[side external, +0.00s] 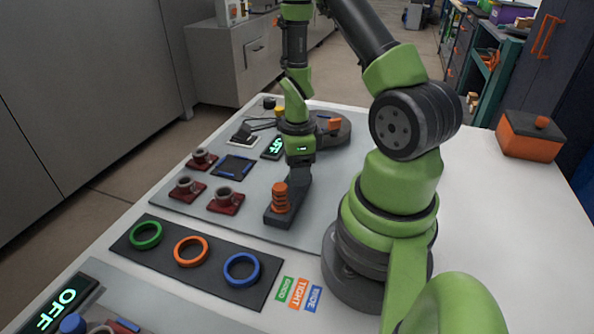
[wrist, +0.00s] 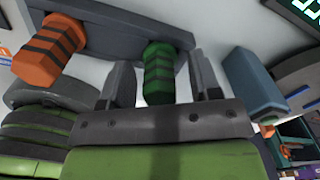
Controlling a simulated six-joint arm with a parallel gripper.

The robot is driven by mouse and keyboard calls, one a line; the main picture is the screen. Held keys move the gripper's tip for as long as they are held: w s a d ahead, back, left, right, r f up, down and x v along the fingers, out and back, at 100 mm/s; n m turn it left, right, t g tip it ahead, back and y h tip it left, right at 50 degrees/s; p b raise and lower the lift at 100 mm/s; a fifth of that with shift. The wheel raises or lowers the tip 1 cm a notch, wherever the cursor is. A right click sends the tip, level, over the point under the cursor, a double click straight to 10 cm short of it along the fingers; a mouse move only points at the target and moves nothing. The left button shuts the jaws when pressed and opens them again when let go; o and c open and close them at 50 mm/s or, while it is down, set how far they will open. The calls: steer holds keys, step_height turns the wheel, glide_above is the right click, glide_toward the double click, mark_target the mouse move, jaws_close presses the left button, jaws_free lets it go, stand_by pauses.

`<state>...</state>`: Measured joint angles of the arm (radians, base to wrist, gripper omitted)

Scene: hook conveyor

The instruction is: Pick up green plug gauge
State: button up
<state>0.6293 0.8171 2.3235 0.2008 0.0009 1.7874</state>
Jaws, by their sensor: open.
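The green plug gauge (wrist: 158,72) is a ribbed green cylinder with dark bands, seated in a dark grey holder (wrist: 110,36). In the wrist view it lies between the two fingers of my gripper (wrist: 163,78), with visible gaps on both sides. The jaws are open and hold nothing. In the side view my gripper (side external: 300,166) points down over the far part of the holder (side external: 284,217) and hides the green plug gauge. An orange plug gauge (side external: 281,198) stands at the holder's near end; it also shows in the wrist view (wrist: 48,52).
A blue-grey block (wrist: 252,80) is close to the right finger in the wrist view. Several dark red stands with cups (side external: 225,199) are left of the holder. A dark board (side external: 175,262) with green, orange and blue rings lies nearer the camera.

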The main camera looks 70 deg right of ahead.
steer(key=shift+c, duration=0.4)
steer(key=c, duration=0.9)
steer(key=shift+c, duration=0.2)
steer(key=shift+r, duration=0.15)
step_height(320, 180, up, 10)
steer(key=shift+f, duration=0.1)
